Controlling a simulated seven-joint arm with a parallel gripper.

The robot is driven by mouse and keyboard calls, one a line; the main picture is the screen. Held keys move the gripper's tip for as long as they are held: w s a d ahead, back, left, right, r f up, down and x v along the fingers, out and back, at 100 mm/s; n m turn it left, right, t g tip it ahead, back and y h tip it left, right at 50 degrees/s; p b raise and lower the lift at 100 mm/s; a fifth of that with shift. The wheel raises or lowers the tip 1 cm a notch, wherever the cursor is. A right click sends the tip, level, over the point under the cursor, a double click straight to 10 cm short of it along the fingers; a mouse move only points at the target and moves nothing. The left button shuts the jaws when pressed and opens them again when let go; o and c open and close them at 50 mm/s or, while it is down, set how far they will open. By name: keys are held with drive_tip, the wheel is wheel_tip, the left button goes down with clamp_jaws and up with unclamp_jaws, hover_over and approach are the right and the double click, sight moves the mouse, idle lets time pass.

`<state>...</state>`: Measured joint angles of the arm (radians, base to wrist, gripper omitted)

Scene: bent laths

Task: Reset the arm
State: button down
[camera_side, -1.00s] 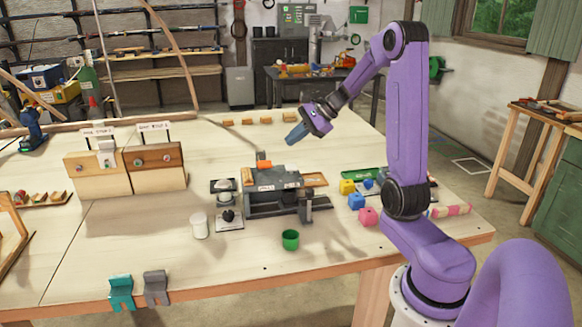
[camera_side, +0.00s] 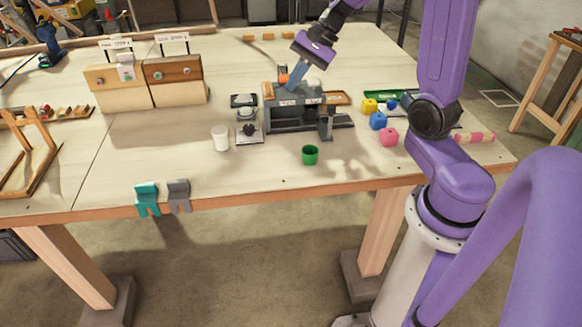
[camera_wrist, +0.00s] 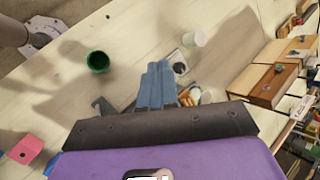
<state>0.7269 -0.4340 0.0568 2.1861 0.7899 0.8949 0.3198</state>
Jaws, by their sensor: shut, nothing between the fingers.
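My gripper (camera_side: 293,82) is shut and empty, its blue-grey fingers pointing down and a little left in the side view. They hang above the grey bench device (camera_side: 297,118) and overlap its top left part in the picture; I cannot tell the exact gap. In the wrist view the closed fingers (camera_wrist: 160,66) lie side by side with nothing between them. They hide part of the device below.
A green cup (camera_side: 310,155), a white cup (camera_side: 220,139), and yellow, blue and pink blocks (camera_side: 388,137) stand around the device. Two wooden boxes with signs (camera_side: 145,82) stand at the back left. Teal and grey clips (camera_side: 147,199) sit on the front edge. The front middle is clear.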

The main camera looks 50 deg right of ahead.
drive_tip(key=s+a+n+g, duration=0.3)
drive_tip(key=s+a+n, duration=0.3)
drive_tip(key=a, duration=0.1)
drive_tip(key=s+a+f+n+h, duration=0.1)
drive_tip(key=s+a+n+h, duration=0.1)
drive_tip(key=s+n, duration=0.7)
drive_tip(key=s+a+f+n+h, duration=0.1)
drive_tip(key=s+a+n+h, duration=0.2)
drive_tip(key=s+n, duration=0.7)
drive_tip(key=shift+s+a+f+g+h, duration=0.2)
drive_tip(key=shift+f+g+h, duration=0.1)
drive_tip(key=shift+f, duration=0.1)
